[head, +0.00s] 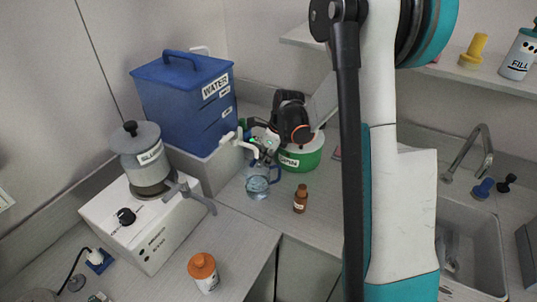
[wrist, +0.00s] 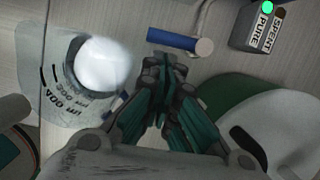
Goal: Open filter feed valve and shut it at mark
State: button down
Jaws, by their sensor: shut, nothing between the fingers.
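The blue tank marked WATER (head: 185,95) stands on a grey block at the back left. A white tap (head: 238,140) sticks out from its lower front; whether it is open I cannot tell. A clear jug with a blue handle (head: 258,182) stands below and right of the tap. A clear, marked vessel (wrist: 62,85) shows at left in the wrist view, partly covered by a blurred white round thing (wrist: 102,65). My gripper (wrist: 164,62) is shut and empty, right of that vessel. In the head view its dark body (head: 290,118) is above the green tub, its fingertips unclear.
A green tub marked SPIN (head: 302,158) and a brown bottle (head: 300,199) stand near the jug. A box marked SPENT and PURE (wrist: 262,28) has a green light. A white machine (head: 150,225) with a grey SLURRY pot (head: 137,140) and an orange-capped bottle (head: 205,273) are left.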

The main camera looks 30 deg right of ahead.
jog(key=shift+w+a+f, duration=0.1)
jog(key=shift+a+f, duration=0.05)
jog(key=shift+f, duration=0.4)
jog(key=shift+w+a+f, duration=0.1)
jog(key=shift+w+a, duration=0.25)
jog(key=shift+a, duration=0.1)
